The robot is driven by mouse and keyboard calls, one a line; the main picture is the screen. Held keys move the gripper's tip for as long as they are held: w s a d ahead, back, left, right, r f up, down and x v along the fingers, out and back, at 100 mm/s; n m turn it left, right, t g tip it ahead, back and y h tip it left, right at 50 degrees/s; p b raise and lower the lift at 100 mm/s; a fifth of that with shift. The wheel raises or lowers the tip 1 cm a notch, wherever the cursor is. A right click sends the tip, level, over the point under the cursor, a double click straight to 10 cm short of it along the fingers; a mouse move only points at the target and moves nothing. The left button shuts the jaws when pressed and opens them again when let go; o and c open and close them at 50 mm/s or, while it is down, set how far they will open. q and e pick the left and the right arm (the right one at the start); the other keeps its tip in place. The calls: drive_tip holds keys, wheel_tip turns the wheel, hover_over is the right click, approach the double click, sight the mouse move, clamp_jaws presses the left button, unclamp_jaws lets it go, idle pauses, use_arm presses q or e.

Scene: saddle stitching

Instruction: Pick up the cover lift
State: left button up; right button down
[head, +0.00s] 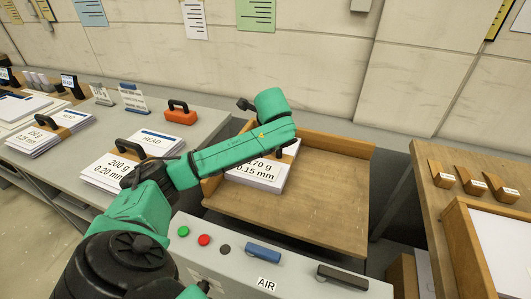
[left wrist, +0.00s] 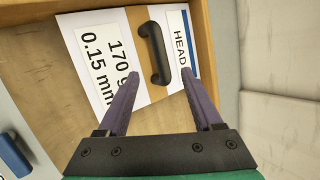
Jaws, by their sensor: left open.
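A white paper stack (head: 258,181) labelled 170 g, 0.15 mm lies in the wooden tray, partly hidden by my left arm in the head view. In the left wrist view this stack (left wrist: 85,52) also carries a HEAD label and a black handle (left wrist: 153,40). My left gripper (left wrist: 161,74) is open, its purple fingers pointing at the stack, one either side of the handle's near end. I cannot tell the height between them. In the head view its fingers are hidden. Another stack (head: 112,168), labelled 200 g, 0.20 mm, lies on the left bench. My right gripper is not in view.
A third labelled stack (head: 42,138) and an orange block with a handle (head: 180,115) are on the left bench. The wooden tray (head: 325,190) is bare on its right, with raised edges. A grey AIR panel (head: 230,268) with buttons stands in front.

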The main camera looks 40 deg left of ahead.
use_arm(q)
drive_tip(key=p+x, duration=0.1)
drive_tip(key=x, duration=0.8)
drive_tip(key=shift+w+a+f+p, duration=0.1)
drive_tip(key=shift+a+f+p, duration=0.1)
drive_tip(key=shift+p, duration=0.15)
drive_tip(key=shift+w+a+f, duration=0.15)
drive_tip(key=shift+f, duration=0.1)
clamp_jaws()
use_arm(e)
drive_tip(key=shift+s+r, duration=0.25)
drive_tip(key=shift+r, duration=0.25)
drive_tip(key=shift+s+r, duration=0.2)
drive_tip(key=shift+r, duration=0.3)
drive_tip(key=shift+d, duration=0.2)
use_arm(q)
drive_tip(key=shift+r, duration=0.15)
